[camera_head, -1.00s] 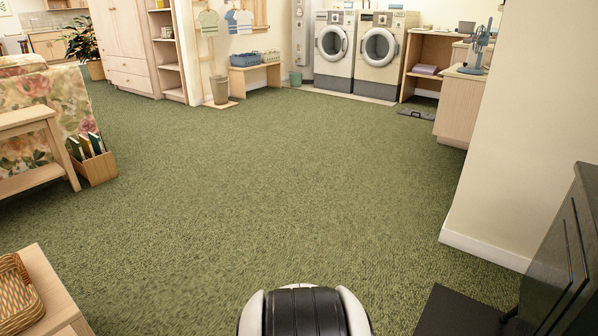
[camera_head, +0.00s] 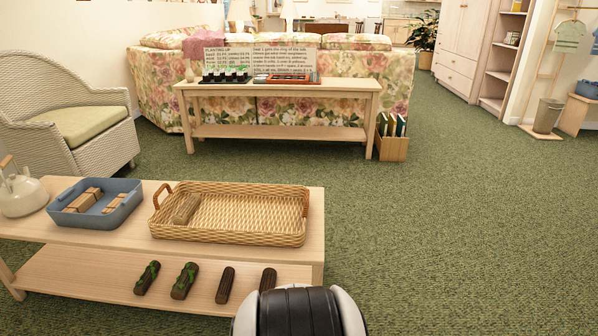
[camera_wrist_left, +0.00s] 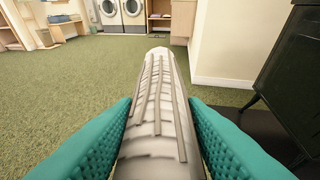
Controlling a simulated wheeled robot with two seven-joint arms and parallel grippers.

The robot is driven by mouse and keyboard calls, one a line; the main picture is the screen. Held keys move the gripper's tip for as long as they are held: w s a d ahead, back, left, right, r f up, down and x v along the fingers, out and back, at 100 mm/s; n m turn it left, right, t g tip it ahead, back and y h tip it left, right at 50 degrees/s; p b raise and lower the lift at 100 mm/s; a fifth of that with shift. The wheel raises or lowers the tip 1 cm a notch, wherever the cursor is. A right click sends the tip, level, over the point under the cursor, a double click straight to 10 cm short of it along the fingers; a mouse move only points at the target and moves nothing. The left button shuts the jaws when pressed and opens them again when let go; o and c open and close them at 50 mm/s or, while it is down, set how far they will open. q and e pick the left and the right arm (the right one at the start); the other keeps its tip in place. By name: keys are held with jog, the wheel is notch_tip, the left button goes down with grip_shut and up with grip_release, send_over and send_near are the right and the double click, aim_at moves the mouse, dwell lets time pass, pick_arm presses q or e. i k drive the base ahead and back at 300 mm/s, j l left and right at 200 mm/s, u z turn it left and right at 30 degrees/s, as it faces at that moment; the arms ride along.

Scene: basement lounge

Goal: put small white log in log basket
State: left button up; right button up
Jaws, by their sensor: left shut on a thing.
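A pale whitish-grey log (camera_wrist_left: 158,75) with dark lengthwise strips fills the middle of the left wrist view and points away from the camera. My left gripper (camera_wrist_left: 160,112), with teal ribbed fingers, is shut on it from both sides. The wicker log basket (camera_head: 260,238) is a wide, shallow tray with brown handles on the low wooden table. One brown log (camera_head: 186,208) lies at its left end; the rest of it is empty. Neither gripper shows in the head view, so the held log is out of that view.
The low table (camera_head: 142,212) also holds a blue bin (camera_head: 122,211) with wooden blocks and a kettle (camera_head: 22,193). Several dark logs (camera_head: 226,284) lie on its lower shelf. A wicker armchair (camera_head: 70,120) stands behind left. Open carpet lies right. A dark cabinet (camera_wrist_left: 300,85) is near the held log.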

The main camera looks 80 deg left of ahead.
aim_at(250, 217)
jog(key=k+j+u, duration=0.7)
jog(key=j, duration=0.2)
jog(key=j+u, duration=0.25)
jog(key=k+j, duration=0.1)
jog(key=j, duration=0.3)
jog(key=k+j, duration=0.1)
jog(key=j, duration=0.3)
jog(key=k+j, duration=0.1)
jog(key=j, duration=0.3)
jog(key=k+j, duration=0.1)
jog(key=j, duration=0.25)
jog(key=k+j, duration=0.15)
jog(key=j, duration=0.25)
jog(key=i+l, duration=0.1)
jog(key=i, duration=0.25)
